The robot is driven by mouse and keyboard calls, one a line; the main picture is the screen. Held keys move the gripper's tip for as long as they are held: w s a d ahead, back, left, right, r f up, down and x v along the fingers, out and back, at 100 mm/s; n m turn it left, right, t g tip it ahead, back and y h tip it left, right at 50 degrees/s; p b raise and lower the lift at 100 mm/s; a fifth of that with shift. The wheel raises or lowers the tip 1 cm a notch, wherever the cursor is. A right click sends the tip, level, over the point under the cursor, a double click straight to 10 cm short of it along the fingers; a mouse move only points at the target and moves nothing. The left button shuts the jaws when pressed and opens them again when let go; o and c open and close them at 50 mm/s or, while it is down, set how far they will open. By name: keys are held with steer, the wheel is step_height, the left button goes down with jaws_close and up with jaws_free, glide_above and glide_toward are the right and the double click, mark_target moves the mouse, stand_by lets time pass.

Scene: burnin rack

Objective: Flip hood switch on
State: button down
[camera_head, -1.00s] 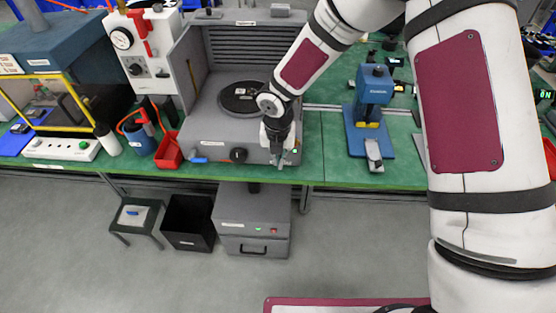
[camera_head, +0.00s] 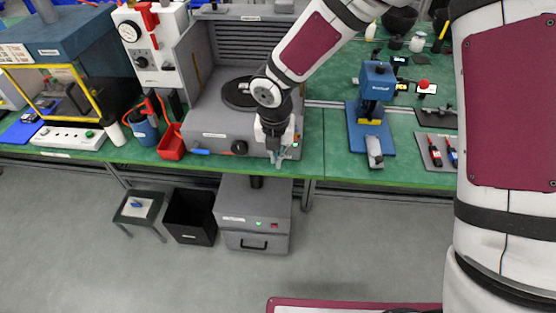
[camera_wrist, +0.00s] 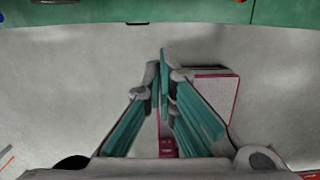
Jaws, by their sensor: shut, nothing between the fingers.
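The grey hood (camera_head: 208,140) stands on the green bench, with a dark round plate inside and a black knob (camera_head: 240,148) on its front panel. A small green light (camera_head: 296,144) shows at the panel's right end. My gripper (camera_head: 278,163) points down in front of that right end, by the bench's front edge. It hides part of the panel, and I cannot make out the hood switch. In the wrist view my gripper (camera_wrist: 163,62) has its teal-padded fingers together with nothing between them. I cannot tell whether it touches the panel.
A red bin (camera_head: 171,142) and a blue cup (camera_head: 143,132) stand left of the hood. A blue press (camera_head: 376,95) stands to its right. A grey box (camera_head: 254,213) with green and red lights and a black bin (camera_head: 190,220) are below the bench. Green bench top between hood and press is clear.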

steer(key=shift+s+r, duration=0.25)
steer(key=shift+r, duration=0.35)
steer(key=shift+s+r, duration=0.25)
steer(key=shift+r, duration=0.4)
steer(key=shift+s+r, duration=0.25)
steer(key=shift+r, duration=0.35)
steer(key=s+d+r+m+t+h, duration=0.1)
steer(key=s+d+r+m, duration=0.2)
steer(key=d+r+m, duration=0.5)
steer(key=s+d+r+m+t+h, duration=0.1)
steer(key=s+d+r+m, duration=0.1)
steer(key=d+r+m, duration=0.6)
steer(key=s+d+r+m+t+y, duration=0.1)
steer(key=s+d+r+m, duration=0.2)
steer(key=s+m, duration=0.4)
steer(key=s+d+r+m+y, duration=0.1)
steer(key=s+d+r+m, duration=0.3)
steer(key=s+m, duration=0.4)
steer(key=r+m, duration=0.1)
steer(key=m, duration=0.3)
steer(key=shift+m+t, duration=0.3)
steer(key=shift+t, duration=0.1)
